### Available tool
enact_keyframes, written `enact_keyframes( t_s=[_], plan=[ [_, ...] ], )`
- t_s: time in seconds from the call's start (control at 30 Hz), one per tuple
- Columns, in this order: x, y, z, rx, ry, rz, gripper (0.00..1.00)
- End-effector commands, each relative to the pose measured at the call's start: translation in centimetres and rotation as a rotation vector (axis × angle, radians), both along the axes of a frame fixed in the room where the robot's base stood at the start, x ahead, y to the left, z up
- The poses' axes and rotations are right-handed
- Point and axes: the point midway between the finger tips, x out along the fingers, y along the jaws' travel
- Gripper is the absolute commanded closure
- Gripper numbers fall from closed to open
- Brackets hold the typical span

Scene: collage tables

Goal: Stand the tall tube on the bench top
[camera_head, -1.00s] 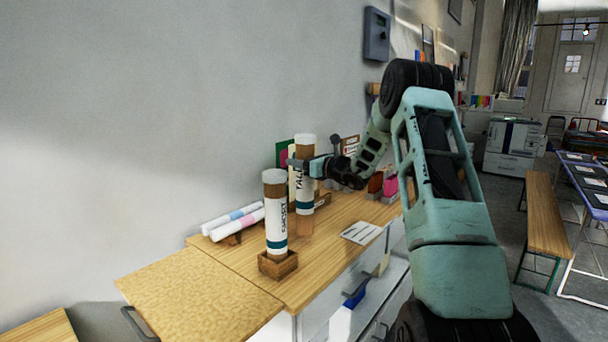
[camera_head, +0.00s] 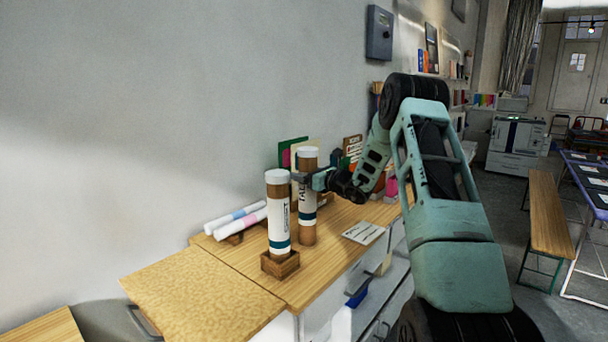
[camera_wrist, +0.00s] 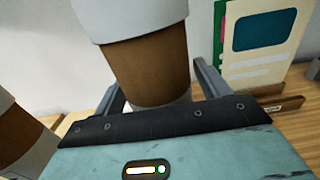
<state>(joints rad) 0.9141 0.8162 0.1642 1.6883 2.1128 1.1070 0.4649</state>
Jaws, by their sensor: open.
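The tall tube (camera_head: 307,228) is brown with a white cap, a white label and a teal band. It stands upright on the wooden bench top (camera_head: 325,260), just behind and right of the short tube. In the wrist view the tall tube (camera_wrist: 150,70) rises between my two fingers, its white part cut off at the top edge. My gripper (camera_head: 303,179) is open around its upper part, reaching in from the right; it also shows in the wrist view (camera_wrist: 160,85).
The short tube (camera_head: 279,215) stands in a wooden holder (camera_head: 280,266) close to the left. White rolls (camera_head: 235,217) lie farther left by the wall. Upright books or cards (camera_head: 290,152) stand behind. A white card (camera_head: 363,232) lies flat on the right.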

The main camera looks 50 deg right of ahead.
Motion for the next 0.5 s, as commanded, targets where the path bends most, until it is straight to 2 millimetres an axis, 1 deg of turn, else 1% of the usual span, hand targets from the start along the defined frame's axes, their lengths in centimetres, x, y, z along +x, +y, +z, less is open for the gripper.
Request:
enact_keyframes(
  t_s=[0.13, 0.23, 0.37, 0.5],
  plan=[
    [0.0, 0.0, 0.4, 0.0, 0.0, 0.0, 0.25],
    [-1.2, -0.2, 0.1, -0.001, 0.0, -0.002, 0.25],
    [-3.7, -0.4, -0.1, -0.001, 0.0, -0.004, 0.25],
    [-6.8, -0.6, -0.2, -0.001, 0.001, -0.004, 0.25]
  ],
)
